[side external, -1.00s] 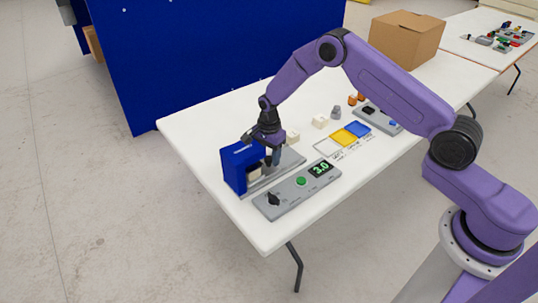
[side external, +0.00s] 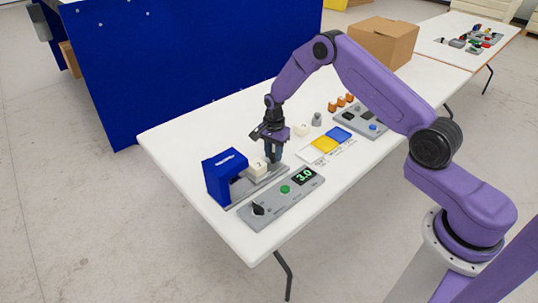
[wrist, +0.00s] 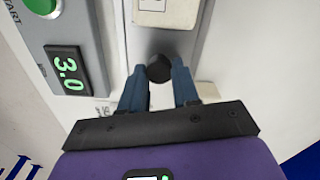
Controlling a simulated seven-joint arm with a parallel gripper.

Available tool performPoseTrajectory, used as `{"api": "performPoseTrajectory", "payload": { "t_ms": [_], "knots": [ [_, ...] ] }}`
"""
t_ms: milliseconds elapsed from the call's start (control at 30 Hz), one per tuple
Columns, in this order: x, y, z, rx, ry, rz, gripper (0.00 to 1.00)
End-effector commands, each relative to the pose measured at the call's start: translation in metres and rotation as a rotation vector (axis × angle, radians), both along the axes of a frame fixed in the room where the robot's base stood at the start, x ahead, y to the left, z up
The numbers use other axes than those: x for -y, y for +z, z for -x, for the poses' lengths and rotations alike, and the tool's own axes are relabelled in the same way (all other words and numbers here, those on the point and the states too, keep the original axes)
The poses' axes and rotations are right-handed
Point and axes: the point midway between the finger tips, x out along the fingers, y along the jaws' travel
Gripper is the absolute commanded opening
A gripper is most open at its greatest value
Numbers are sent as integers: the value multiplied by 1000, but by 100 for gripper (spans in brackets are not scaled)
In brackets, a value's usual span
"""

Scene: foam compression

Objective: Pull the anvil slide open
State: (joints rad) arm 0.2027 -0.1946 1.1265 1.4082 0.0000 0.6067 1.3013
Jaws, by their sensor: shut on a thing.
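The blue press housing (side external: 224,177) stands near the table's left end. The grey anvil slide (side external: 243,190) extends from it to the right, and a cream foam block (side external: 257,169) with a dark mark sits on it, outside the housing. My gripper (side external: 275,158) points down at the slide's right part. In the wrist view, my gripper (wrist: 159,82) is shut on a round black knob (wrist: 159,68) at the end of the slide (wrist: 150,42). The foam block (wrist: 168,12) shows just beyond the knob. The knob is hidden by the fingers in the side view.
A grey control box (side external: 282,198) with a green button and a 3.0 display lies close in front of the slide. Yellow (side external: 324,144) and blue (side external: 340,134) pads, another cream block (side external: 301,129) and a grey weight (side external: 317,120) lie to the right. A cardboard box (side external: 383,43) stands behind.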

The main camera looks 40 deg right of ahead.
Motion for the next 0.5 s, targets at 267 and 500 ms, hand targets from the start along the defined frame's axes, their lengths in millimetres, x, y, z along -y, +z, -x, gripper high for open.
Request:
{"api": "performPoseTrajectory", "payload": {
  "t_ms": [267,500],
  "knots": [
    [-1,0,0,1,0,0,56],
    [-1,1,0,0,1,0,56]
  ]
}}
